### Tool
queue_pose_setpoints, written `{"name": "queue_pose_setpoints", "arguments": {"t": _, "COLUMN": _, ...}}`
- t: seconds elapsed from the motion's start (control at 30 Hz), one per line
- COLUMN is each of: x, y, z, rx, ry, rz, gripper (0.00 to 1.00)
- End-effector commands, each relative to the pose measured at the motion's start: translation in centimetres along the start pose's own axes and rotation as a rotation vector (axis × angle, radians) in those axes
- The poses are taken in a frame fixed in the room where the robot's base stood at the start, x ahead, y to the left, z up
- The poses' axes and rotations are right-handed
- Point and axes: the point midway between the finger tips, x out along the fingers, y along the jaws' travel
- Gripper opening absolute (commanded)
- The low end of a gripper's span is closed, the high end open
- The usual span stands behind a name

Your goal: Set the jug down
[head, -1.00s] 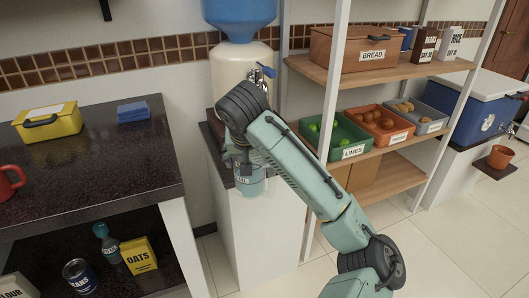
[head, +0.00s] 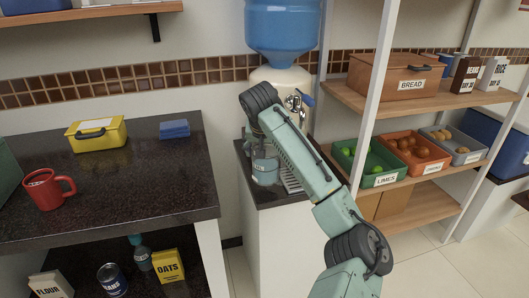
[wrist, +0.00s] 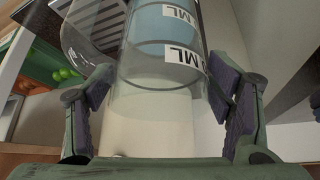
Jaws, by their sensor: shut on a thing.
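The jug is clear with bluish contents and white ML labels. It shows in the head view (head: 265,172) below the end of my arm and in the wrist view (wrist: 150,102). My gripper (wrist: 165,112) has a finger on each side of the jug and is shut on it. In the head view the jug appears upright over the dark top (head: 262,197) of the dispenser stand, left of the drip grille (head: 291,181). I cannot tell whether its base touches that top. My arm hides part of the jug.
The water dispenser (head: 282,76) with its blue bottle stands behind my arm. A dark counter (head: 120,178) at left holds a red mug (head: 45,189), a yellow box (head: 97,136) and a blue block (head: 174,129). Shelves with a limes bin (head: 366,168) stand at right.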

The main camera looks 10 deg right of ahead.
Motion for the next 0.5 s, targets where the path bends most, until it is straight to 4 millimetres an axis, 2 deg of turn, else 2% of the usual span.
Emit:
{"name": "queue_pose_setpoints", "arguments": {"t": 0.17, "x": 0.5, "y": -0.6, "z": -1.3, "rx": 0.0, "ry": 0.003, "rz": 0.001, "gripper": 0.12}}
{"name": "queue_pose_setpoints", "arguments": {"t": 0.33, "x": 2.7, "y": -0.4, "z": 0.3, "rx": 0.0, "ry": 0.001, "rz": 0.002, "gripper": 0.12}}
{"name": "queue_pose_setpoints", "arguments": {"t": 0.5, "x": 3.6, "y": -0.5, "z": 0.9, "rx": 0.0, "ry": 0.004, "rz": 0.001, "gripper": 0.12}}
